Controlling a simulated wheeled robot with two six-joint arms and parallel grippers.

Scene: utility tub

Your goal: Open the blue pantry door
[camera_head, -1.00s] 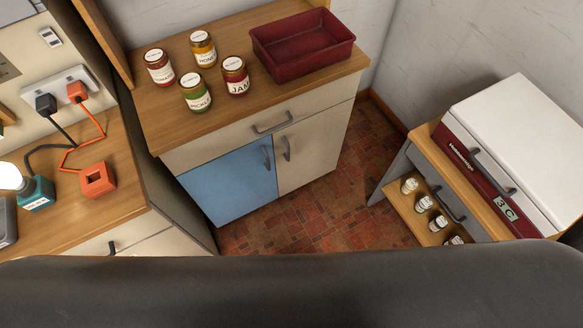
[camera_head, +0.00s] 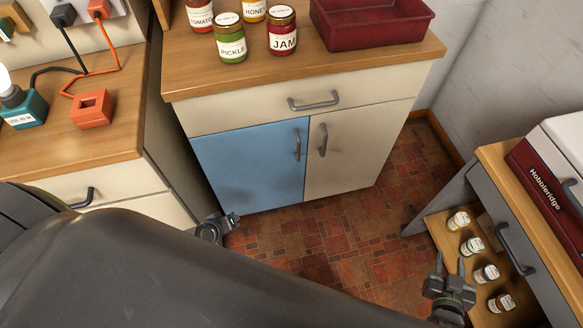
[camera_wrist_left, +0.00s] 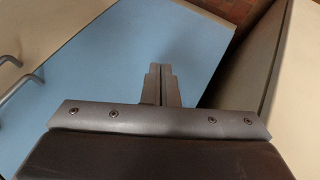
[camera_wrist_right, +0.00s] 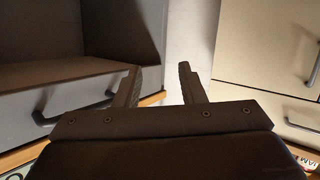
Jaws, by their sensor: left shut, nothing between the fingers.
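The blue pantry door (camera_head: 252,166) is the left door of the wooden-topped cabinet and looks shut. Its grey upright handle (camera_head: 297,143) is near its right edge. The door also fills much of the left wrist view (camera_wrist_left: 120,60). My left gripper (camera_head: 233,217) is shut and empty, in front of the door's lower left part and away from the handle; I cannot tell whether it touches the door. In the left wrist view its fingers (camera_wrist_left: 160,80) are together. My right gripper (camera_head: 449,265) is open and empty, near the shelf at the right.
A cream door (camera_head: 342,150) with its own handle adjoins the blue one, under a cream drawer (camera_head: 300,108). Several jars and a red tub (camera_head: 370,30) stand on top. A grey unit with small jars (camera_head: 472,245) is at right. Tiled floor (camera_head: 330,235) is clear between.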

